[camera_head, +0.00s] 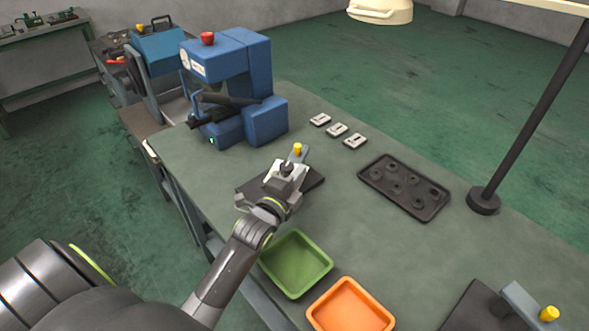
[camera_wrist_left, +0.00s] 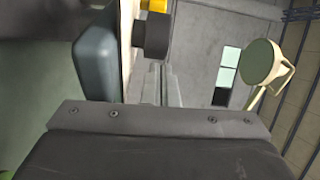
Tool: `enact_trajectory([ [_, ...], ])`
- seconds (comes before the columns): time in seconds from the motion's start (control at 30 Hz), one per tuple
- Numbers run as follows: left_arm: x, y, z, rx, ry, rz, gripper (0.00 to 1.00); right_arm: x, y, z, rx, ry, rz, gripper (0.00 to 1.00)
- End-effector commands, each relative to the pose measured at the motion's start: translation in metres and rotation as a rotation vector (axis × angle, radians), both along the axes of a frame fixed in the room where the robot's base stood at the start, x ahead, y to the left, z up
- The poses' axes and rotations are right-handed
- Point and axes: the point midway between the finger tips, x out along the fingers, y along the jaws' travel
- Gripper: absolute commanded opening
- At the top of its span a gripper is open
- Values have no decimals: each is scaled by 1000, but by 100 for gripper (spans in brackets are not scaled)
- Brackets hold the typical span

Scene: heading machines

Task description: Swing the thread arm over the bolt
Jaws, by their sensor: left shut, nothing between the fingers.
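A fixture with a dark base plate (camera_head: 314,181) stands on the bench in the head view, partly hidden by my left gripper (camera_head: 287,169). Its grey arm carries a yellow knob (camera_head: 297,149). My left gripper is shut and empty, beside or over this arm; I cannot tell whether it touches. In the left wrist view, a grey-blue block (camera_wrist_left: 92,60), a dark cylinder (camera_wrist_left: 156,36) and a yellow part (camera_wrist_left: 155,5) are close beside the shut fingers (camera_wrist_left: 163,84). A similar grey arm (camera_head: 524,303) with a yellow knob (camera_head: 549,313) is at the lower right. I cannot make out a bolt. My right gripper is out of view.
A blue machine (camera_head: 233,75) with a red button stands at the back left. Several small labelled blocks (camera_head: 337,130) and a dark tray of round parts (camera_head: 403,187) lie to the right. Green (camera_head: 296,264) and orange (camera_head: 350,307) bins are in front. A lamp post (camera_head: 530,118) rises at the right.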

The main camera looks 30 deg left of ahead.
Motion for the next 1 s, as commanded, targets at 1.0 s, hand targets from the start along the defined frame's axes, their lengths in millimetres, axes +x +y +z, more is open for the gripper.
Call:
enact_trajectory([
  [1.0,-6,15,-1,0,0,-1,0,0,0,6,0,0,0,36],
])
